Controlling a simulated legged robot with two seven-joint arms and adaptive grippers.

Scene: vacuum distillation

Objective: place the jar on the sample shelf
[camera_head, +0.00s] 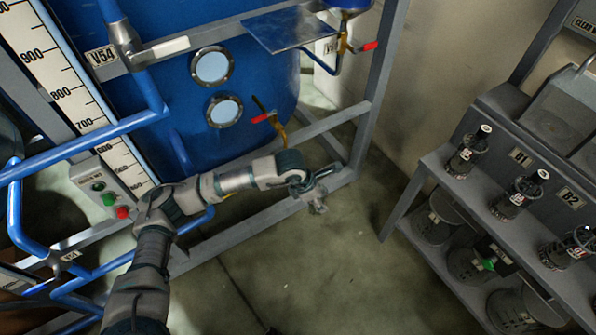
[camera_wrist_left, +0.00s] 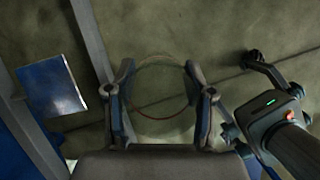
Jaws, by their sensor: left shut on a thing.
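My left gripper (camera_wrist_left: 164,92) is shut on a clear jar, its fingers on either side of it. The jar's thin round rim (camera_wrist_left: 166,57) shows between the fingers in the left wrist view; its walls are hard to make out against the floor. In the head view my left gripper (camera_head: 318,193) is out in front of the blue tank's frame, and the jar is too faint to tell there. The sample shelf (camera_head: 452,203) stands at the right, well apart from the gripper. My right gripper (camera_wrist_left: 236,93) shows at the right of the left wrist view, fingers apart and empty.
Larger ones (camera_head: 437,218) fill the lower level. The blue tank (camera_head: 240,75) and its grey frame (camera_head: 375,90) stand left. Floor (camera_head: 345,265) between is clear.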

